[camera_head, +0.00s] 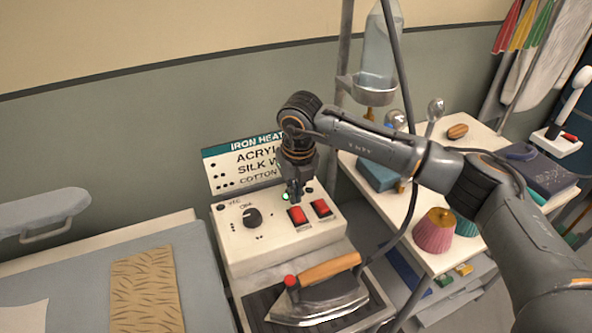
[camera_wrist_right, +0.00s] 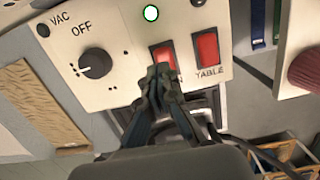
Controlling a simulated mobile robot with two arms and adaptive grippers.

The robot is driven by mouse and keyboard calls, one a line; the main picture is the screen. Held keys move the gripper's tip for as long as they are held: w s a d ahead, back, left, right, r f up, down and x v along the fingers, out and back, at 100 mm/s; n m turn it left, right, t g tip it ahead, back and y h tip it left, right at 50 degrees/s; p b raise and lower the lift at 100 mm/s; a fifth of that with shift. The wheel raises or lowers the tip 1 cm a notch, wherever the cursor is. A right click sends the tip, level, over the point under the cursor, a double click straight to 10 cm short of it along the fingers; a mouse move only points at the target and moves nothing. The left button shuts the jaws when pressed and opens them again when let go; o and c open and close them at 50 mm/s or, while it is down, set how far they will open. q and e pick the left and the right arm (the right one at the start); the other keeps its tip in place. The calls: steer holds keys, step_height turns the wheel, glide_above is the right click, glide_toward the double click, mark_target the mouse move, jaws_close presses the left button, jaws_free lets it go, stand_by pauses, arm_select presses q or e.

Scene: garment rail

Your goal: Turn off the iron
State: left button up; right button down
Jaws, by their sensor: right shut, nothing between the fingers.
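The white control box (camera_head: 280,240) carries two red rocker switches, a black knob (camera_head: 253,217) and a lit green lamp (camera_wrist_right: 151,13). The left red switch (camera_head: 298,215) is partly covered by my gripper in the wrist view; only the end of its label shows there. The right red switch (camera_wrist_right: 207,48) is labelled TABLE. My right gripper (camera_head: 293,193) is shut and empty, pointing down at the panel by the left switch; I cannot tell if it touches. The iron (camera_head: 318,302), with a wooden handle, sits on a dark rest in front of the box. My left gripper is out of view.
An iron heat sign (camera_head: 245,162) stands behind the box. The ironing table (camera_head: 205,270) with a tan patterned cloth (camera_head: 146,290) is at left. A white cart (camera_head: 400,205) with a pink shade (camera_head: 434,231) is at right. A hanging bottle (camera_head: 380,45) and cable are near my arm.

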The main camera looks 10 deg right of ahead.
mark_target(294, 211)
steer(key=f, duration=0.1)
steer(key=f+p, duration=0.1)
steer(key=f, duration=0.2)
steer(key=shift+w, duration=0.25)
